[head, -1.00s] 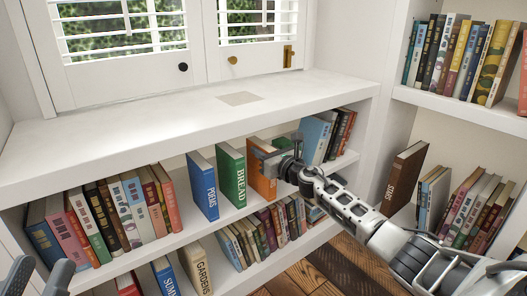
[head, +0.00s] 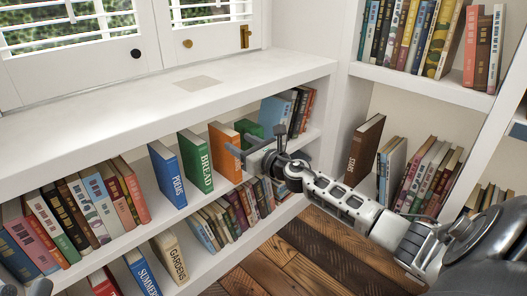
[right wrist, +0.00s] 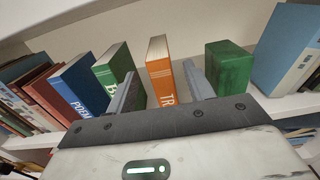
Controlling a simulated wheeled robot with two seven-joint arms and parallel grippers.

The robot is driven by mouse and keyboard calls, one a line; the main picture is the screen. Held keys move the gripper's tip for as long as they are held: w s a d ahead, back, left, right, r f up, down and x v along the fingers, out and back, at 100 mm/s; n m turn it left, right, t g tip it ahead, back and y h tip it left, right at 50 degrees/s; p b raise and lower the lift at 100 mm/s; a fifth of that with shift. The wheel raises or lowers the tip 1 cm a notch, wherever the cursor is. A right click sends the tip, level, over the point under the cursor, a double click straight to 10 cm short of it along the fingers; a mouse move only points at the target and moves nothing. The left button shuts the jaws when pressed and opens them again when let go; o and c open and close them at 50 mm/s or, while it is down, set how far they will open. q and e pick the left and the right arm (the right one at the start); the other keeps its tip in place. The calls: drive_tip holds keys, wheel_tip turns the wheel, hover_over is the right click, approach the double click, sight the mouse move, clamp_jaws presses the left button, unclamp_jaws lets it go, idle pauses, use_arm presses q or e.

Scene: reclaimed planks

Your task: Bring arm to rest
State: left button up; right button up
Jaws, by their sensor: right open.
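My right gripper (head: 240,152) is open and empty at the middle shelf, in front of an orange book (head: 222,148). In the right wrist view the orange book (right wrist: 160,72) stands upright between the two spread fingers, with gaps on both sides.
A blue POEMS book (head: 167,174) and a row of books (head: 95,205) stand further left. Blue books (head: 277,110) stand to the right. A brown STARS book (head: 363,150) leans in the right bookcase. The wooden floor (head: 300,265) is open.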

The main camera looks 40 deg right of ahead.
use_arm(q)
drive_tip(key=shift+s+d+f+n+g, duration=0.1)
drive_tip(key=shift+s+f+n+g, duration=0.15)
drive_tip(key=shift+f+n+g, duration=0.35)
use_arm(e)
drive_tip(key=s, duration=0.8)
drive_tip(key=shift+s+d, duration=0.25)
drive_tip(key=shift+d, duration=0.05)
use_arm(q)
drive_tip(key=shift+f, duration=0.1)
